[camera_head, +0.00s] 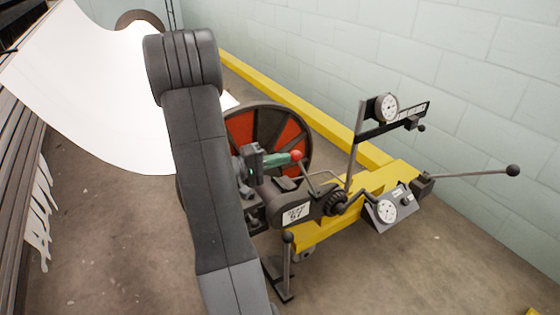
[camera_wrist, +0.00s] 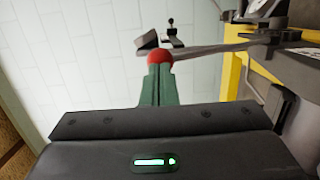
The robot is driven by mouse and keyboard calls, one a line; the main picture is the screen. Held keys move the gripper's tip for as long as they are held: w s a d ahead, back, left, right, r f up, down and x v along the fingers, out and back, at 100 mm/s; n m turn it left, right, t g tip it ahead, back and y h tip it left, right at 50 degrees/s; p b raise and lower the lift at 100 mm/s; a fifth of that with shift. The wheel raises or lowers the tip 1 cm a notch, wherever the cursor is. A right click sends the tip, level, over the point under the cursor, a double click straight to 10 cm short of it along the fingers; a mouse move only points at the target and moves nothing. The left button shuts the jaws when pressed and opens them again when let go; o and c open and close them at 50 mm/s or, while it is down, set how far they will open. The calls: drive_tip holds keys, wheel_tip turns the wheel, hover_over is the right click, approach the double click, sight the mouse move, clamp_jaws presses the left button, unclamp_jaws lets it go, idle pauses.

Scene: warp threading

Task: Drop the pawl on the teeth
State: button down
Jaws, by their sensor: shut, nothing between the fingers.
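My gripper (camera_head: 285,158) has green fingers, closed together with nothing between them. Their tips are right at the red ball knob (camera_head: 296,155) of a thin grey lever, which appears to be the pawl's handle. In the wrist view the fingers (camera_wrist: 157,86) point at the red knob (camera_wrist: 160,57), which shows just past the tips; I cannot tell whether they touch. The lever (camera_wrist: 212,48) runs right from the knob. The dark toothed wheel (camera_head: 336,203) sits on the yellow frame, right of and below the knob. I cannot tell whether the pawl rests on its teeth.
The yellow frame (camera_head: 312,234) carries a dial panel (camera_head: 387,210) and a long black-knobbed lever (camera_head: 470,173). An upright with a gauge (camera_head: 386,107) stands behind. A red-and-black wheel (camera_head: 290,130) is behind my gripper. The pale block wall (camera_head: 440,60) is beyond.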

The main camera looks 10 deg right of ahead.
drive_tip(key=shift+d+r, duration=0.1)
idle(0.3)
drive_tip(key=w+d+r+y+p, duration=0.2)
drive_tip(key=d+y+p, duration=0.1)
drive_tip(key=d, duration=0.4)
drive_tip(key=w+d+r+g+y+p, duration=0.1)
drive_tip(key=w+d+r+y+p, duration=0.1)
drive_tip(key=d+p, duration=0.3)
drive_tip(key=shift+w+d+r+n+y, duration=0.35)
drive_tip(key=shift+w+d+y, duration=0.2)
drive_tip(key=shift+d+y, duration=0.4)
drive_tip(key=shift+f, duration=0.1)
drive_tip(key=p+v, duration=0.2)
drive_tip(key=v, duration=1.2)
drive_tip(key=shift+w+a+f, duration=0.15)
drive_tip(key=shift+a+f, duration=0.05)
drive_tip(key=shift+a, duration=0.2)
